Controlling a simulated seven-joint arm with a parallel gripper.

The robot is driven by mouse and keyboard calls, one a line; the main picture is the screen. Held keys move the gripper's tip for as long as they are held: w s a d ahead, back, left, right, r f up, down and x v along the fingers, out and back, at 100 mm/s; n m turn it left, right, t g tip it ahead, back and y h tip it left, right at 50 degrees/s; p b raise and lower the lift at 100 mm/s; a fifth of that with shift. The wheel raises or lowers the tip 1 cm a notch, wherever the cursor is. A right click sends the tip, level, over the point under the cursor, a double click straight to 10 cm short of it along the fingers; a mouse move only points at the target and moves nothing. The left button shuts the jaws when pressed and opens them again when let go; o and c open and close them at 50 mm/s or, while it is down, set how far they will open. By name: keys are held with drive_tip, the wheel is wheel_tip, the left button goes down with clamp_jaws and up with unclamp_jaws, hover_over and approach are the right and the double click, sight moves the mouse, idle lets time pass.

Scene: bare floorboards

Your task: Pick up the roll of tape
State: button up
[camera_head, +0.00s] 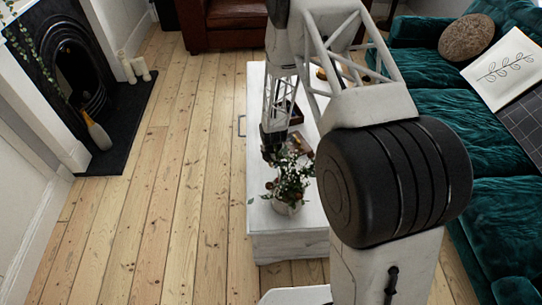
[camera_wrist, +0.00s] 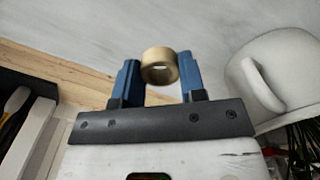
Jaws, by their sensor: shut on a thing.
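The roll of tape (camera_wrist: 160,75) is a small tan ring in the wrist view. It sits between the blue fingertips of my gripper (camera_wrist: 160,68), which is shut on it. Behind it is a pale grey-white surface with a strip of wooden floorboards. In the head view my gripper (camera_head: 271,148) is low over the white table (camera_head: 256,215), just behind the potted plant. The tape cannot be made out in that view; whether it is clear of the table is hard to tell.
The white pot (camera_wrist: 285,70) with a handle is close on the right in the wrist view; its plant (camera_head: 291,175) shows in the head view. A green sofa (camera_head: 440,120) stands right of the table; floor is clear left.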

drive_tip(key=shift+s, duration=0.4)
drive_tip(key=shift+w, duration=0.15)
idle(0.4)
